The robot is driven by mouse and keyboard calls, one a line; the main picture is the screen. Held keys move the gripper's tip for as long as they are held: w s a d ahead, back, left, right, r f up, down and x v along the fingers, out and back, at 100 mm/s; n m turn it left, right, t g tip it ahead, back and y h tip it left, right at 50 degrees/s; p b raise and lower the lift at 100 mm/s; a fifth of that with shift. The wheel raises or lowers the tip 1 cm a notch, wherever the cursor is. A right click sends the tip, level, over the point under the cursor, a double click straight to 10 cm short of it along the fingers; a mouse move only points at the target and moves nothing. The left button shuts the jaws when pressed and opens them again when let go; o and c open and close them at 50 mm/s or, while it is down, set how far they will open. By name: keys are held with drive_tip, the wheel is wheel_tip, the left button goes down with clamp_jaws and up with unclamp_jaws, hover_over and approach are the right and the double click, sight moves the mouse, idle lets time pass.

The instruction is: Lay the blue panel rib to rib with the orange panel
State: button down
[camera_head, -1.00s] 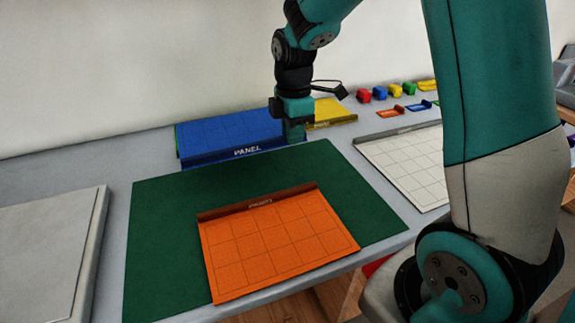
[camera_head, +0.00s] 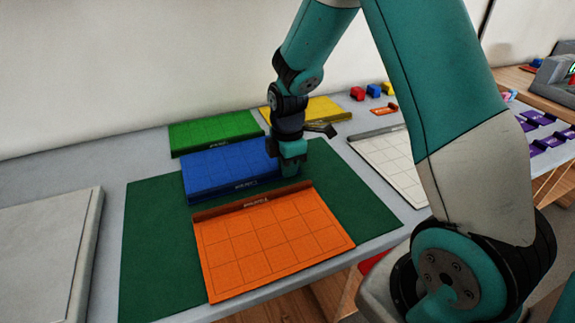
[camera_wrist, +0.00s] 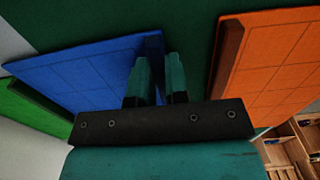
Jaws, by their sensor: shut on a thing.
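The blue panel (camera_head: 222,165) is over the far part of the green mat (camera_head: 150,235), its dark rib along its near edge. My gripper (camera_head: 288,174) is shut on the right end of this rib. In the wrist view the blue panel (camera_wrist: 100,70) is at left, its rib between my fingers (camera_wrist: 157,75). The orange panel (camera_head: 272,240) lies on the mat nearer the camera, its brown rib along its far edge. It also shows in the wrist view (camera_wrist: 275,65). The ribs face each other with a narrow strip of mat between. I cannot tell if the blue panel touches the mat.
A green panel (camera_head: 213,132) and a yellow panel (camera_head: 318,109) lie behind the blue one. A white gridded panel (camera_head: 385,160) is to the right of the mat. A grey slab (camera_head: 45,250) is at left. Small coloured blocks (camera_head: 373,91) stand at the back right.

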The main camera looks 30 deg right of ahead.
drive_tip(key=c, duration=1.1)
unclamp_jaws()
wheel_tip(320, 180, up, 12)
drive_tip(key=s+a+r+m+y, duration=0.1)
drive_tip(key=s+a+r+m, duration=0.1)
drive_tip(key=s+a, duration=0.3)
drive_tip(key=s+a+r+m+y, duration=0.1)
drive_tip(key=s+a+m, duration=0.3)
drive_tip(key=s, duration=0.6)
drive_tip(key=s+a+r+m+y, duration=0.2)
drive_tip(key=s+a+r, duration=0.1)
drive_tip(key=s+a, duration=0.4)
drive_tip(key=shift+s+a+r+m, duration=0.2)
drive_tip(key=shift+s+a+m, duration=0.2)
drive_tip(key=shift+a, duration=0.25)
drive_tip(key=shift+c, duration=0.3)
